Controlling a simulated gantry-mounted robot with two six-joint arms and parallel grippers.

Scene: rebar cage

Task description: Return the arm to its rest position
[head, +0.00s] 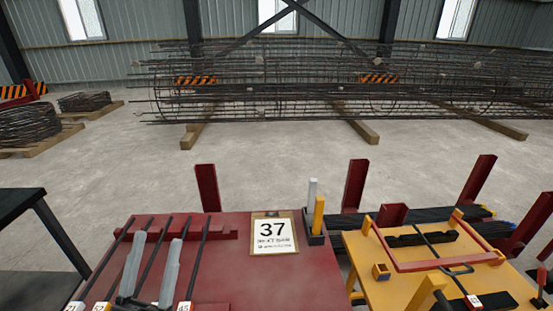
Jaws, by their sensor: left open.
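My left gripper (155,243) is at the lower left of the head view, over the red bench (235,275). Several dark rods (150,250) lie side by side on the bench, around and below the fingers. White number tags (184,307) show at their near ends, cut by the picture's edge. I cannot tell how far the fingers are above the rods. My right gripper is not in view.
A sign reading 37 (272,235) stands at the bench's right. Beside it is a yellow table (390,283) with a red frame (440,264) and a bent dark rod (447,262). A black table (28,235) is at left. A long rebar cage (300,88) lies beyond clear floor.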

